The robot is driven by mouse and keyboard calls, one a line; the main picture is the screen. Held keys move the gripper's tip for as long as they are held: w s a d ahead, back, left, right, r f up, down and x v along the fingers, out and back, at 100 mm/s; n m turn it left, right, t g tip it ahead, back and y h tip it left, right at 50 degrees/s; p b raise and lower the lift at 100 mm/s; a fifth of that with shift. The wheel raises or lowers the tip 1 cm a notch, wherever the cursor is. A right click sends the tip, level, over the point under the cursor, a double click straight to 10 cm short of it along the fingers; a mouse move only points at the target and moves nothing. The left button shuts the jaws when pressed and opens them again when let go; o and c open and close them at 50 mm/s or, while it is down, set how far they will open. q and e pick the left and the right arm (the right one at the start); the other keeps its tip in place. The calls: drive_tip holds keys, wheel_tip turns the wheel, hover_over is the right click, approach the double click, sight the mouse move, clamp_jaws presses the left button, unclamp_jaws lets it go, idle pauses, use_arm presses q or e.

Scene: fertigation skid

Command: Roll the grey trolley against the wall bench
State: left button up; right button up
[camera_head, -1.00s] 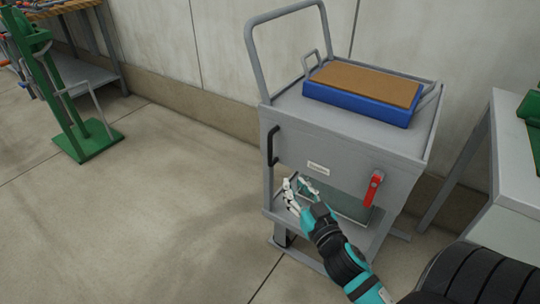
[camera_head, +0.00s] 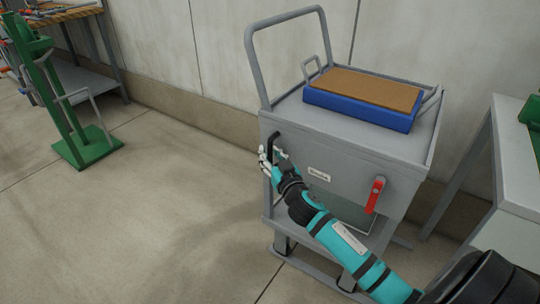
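The grey trolley (camera_head: 300,138) stands near the wall, with a tall push bar (camera_head: 250,62) at its left end. Its front panel has a black handle (camera_head: 273,137) at the left and a red lever (camera_head: 375,194) at the right. My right gripper (camera_head: 270,155) is at the lower part of the black handle, its fingers apart; whether they touch the handle cannot be told. A bench (camera_head: 92,12) with a wooden top and tools stands along the wall at the upper left. My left gripper is not in view.
A blue box (camera_head: 358,108) with a brown top lies on the trolley. A green stand (camera_head: 85,145) is on the floor at the left. A pale table (camera_head: 515,160) stands close at the right. The floor between the stand and trolley is clear.

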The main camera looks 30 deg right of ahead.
drive_tip(key=shift+w, duration=0.1)
clamp_jaws()
